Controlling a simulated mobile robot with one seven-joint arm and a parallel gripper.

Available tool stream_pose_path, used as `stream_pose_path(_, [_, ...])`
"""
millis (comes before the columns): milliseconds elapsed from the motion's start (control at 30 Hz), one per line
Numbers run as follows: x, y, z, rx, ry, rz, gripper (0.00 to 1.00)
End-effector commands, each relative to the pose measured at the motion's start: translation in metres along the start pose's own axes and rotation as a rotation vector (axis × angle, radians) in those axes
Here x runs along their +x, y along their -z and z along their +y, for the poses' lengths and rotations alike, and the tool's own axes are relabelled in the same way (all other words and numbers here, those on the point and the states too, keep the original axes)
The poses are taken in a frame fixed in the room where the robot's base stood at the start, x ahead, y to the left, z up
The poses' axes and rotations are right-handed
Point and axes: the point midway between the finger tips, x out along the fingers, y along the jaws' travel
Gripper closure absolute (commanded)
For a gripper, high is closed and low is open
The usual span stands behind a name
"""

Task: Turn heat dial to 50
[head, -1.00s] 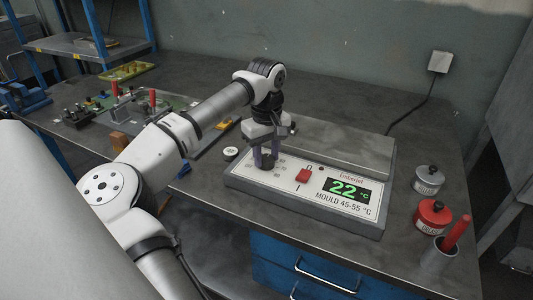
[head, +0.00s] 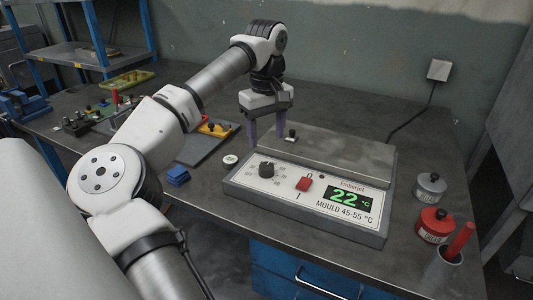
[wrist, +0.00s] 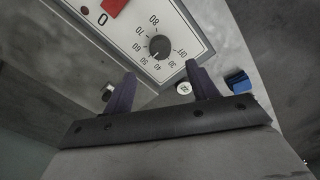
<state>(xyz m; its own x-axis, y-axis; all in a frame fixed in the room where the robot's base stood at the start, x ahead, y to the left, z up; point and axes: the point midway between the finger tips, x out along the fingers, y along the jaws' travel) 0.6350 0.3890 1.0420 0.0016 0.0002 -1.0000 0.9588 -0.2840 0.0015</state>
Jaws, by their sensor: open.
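The heat dial (head: 266,170) is a round black knob on the left of the mould controller's pale panel (head: 282,192). In the wrist view the dial (wrist: 160,46) is ringed by OFF and 30 to 80. A small pale mark on it seems to face the 40–50 side, but it is too small to read surely. My gripper (head: 266,138) is open and empty, raised above and behind the dial, clear of it. In the wrist view its two dark fingers (wrist: 160,78) stand apart, short of the dial. The green display (head: 347,195) reads 22 °C; the print below says MOULD 45-55 °C.
A red switch (head: 304,184) sits right of the dial. A grey plate (head: 340,152) lies behind the panel. Red (head: 433,224) and grey (head: 430,187) lidded pots stand at the right. A blue block (head: 177,176) and a white disc (head: 230,160) lie left of the controller.

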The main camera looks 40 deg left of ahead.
Motion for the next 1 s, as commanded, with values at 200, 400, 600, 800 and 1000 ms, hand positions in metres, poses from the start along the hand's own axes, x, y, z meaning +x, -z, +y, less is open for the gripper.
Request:
stream_pose_path(200, [-0.038,0.0,0.001,0.0,0.0,0.001,0.42])
stream_pose_path(400, [-0.05,0.0,0.0,0.001,0.001,-0.001,0.42])
stream_pose_path(600, [-0.051,0.0,0.0,0.001,0.001,-0.001,0.42])
stream_pose_path(800, [-0.051,0.0,0.0,0.001,0.001,0.0,0.42])
stream_pose_path(1000, [-0.051,0.0,0.0,0.001,0.001,0.0,0.42])
